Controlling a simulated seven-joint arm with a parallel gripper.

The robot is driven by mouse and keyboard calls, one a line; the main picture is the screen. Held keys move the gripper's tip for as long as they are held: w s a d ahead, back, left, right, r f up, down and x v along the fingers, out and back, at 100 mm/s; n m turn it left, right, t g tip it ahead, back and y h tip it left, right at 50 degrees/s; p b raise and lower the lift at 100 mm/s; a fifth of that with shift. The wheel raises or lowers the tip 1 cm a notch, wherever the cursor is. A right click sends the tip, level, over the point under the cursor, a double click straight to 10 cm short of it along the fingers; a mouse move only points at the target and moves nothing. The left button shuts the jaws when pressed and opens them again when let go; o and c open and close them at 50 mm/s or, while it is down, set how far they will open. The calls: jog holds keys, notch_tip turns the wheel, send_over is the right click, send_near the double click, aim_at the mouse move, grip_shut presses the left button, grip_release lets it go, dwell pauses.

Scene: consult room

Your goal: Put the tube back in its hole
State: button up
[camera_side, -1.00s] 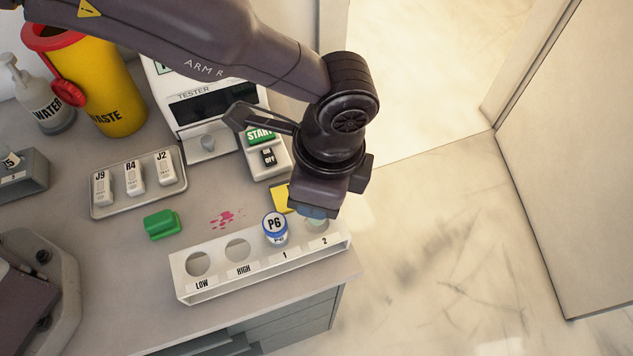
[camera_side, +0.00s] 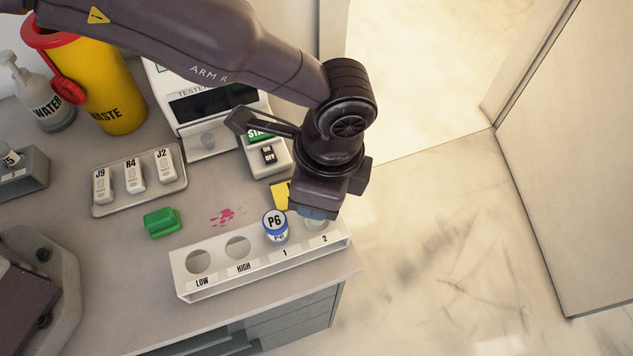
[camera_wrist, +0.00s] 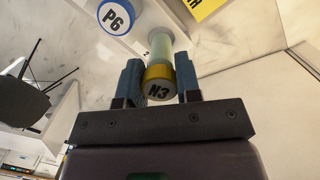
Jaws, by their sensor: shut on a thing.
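My gripper (camera_wrist: 159,82) is shut on a tube with a yellow cap (camera_wrist: 159,88) marked N3. Its pale, clear body (camera_wrist: 161,46) points away from the wrist camera. In the side view, my gripper (camera_side: 315,212) is over the right end of the white rack (camera_side: 215,286), at the hole marked 2. Part of the pale tube (camera_side: 316,224) shows just below the fingers, at that hole. I cannot tell how deep it sits. A blue-capped tube marked P6 (camera_side: 275,222) stands in hole 1. Holes LOW (camera_side: 198,263) and HIGH (camera_side: 238,248) are empty.
A yellow card (camera_side: 281,194) lies behind the rack, near a pink spill (camera_side: 228,216). A green block (camera_side: 162,222) lies left of it. Behind are a tray (camera_side: 112,207) of test pieces, the tester (camera_side: 212,122) and a waste bin (camera_side: 108,95). The counter ends just right of the rack.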

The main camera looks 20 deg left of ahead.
jog(key=shift+f, duration=2)
jog(key=o, duration=1)
jog(key=shift+o, duration=0.2)
jog(key=r, duration=0.4)
jog(key=d+r, duration=0.1)
jog(key=r, duration=0.7)
jog(key=shift+w+d+r, duration=0.15)
jog(key=shift+d+r, duration=0.1)
jog(key=shift+r, duration=0.15)
